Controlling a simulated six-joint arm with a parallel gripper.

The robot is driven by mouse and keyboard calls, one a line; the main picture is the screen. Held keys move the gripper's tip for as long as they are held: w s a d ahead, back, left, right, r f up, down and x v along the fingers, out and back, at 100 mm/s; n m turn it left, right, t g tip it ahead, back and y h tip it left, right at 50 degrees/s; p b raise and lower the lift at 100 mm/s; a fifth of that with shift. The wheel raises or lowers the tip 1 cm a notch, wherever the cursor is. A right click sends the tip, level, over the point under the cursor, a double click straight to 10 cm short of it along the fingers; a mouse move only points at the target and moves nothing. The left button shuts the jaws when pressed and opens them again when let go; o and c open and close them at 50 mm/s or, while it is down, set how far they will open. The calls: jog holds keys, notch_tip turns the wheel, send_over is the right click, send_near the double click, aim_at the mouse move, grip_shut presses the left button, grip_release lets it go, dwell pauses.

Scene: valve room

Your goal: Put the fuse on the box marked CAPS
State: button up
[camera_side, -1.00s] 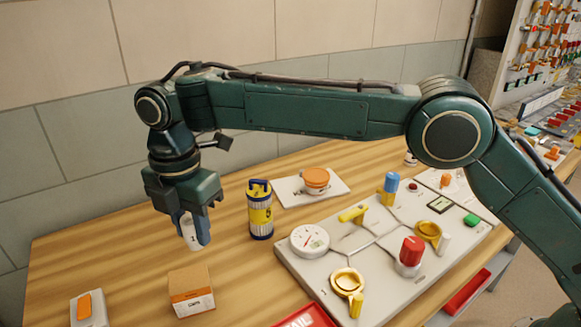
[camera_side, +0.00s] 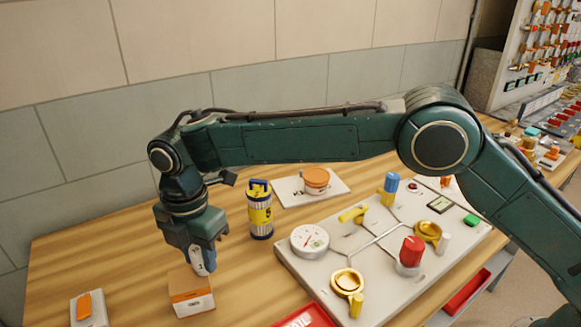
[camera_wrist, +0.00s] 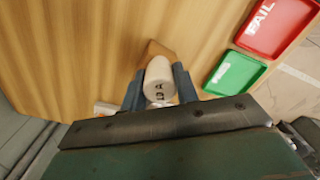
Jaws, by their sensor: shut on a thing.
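The fuse (camera_side: 201,264) is a small white cylinder with dark print. My gripper (camera_side: 200,268) is shut on it and holds it upright, fingers pointing down. In the wrist view the fuse (camera_wrist: 160,78) sits between the two blue fingers, its "13 A" print facing the camera. The box marked CAPS (camera_side: 192,302), orange above and white below, stands on the bench just under the fuse. In the wrist view the fuse mostly hides the box (camera_wrist: 154,47). I cannot tell whether the fuse touches the box top.
A yellow and blue canister (camera_side: 260,212) stands right of my gripper. A grey valve panel (camera_side: 330,262) with knobs and a gauge lies further right. A red FAIL tray (camera_wrist: 276,24) and a green tray (camera_wrist: 234,75) lie near the bench edge. A white switch block (camera_side: 88,310) is at left.

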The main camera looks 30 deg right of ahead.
aim_at(197, 248)
jog(key=o, duration=1)
jog(key=shift+f, duration=0.1)
notch_tip(197, 248, up, 12)
dwell(0.5)
jog(key=shift+d+r, duration=0.1)
jog(key=shift+r, duration=0.1)
dwell(0.3)
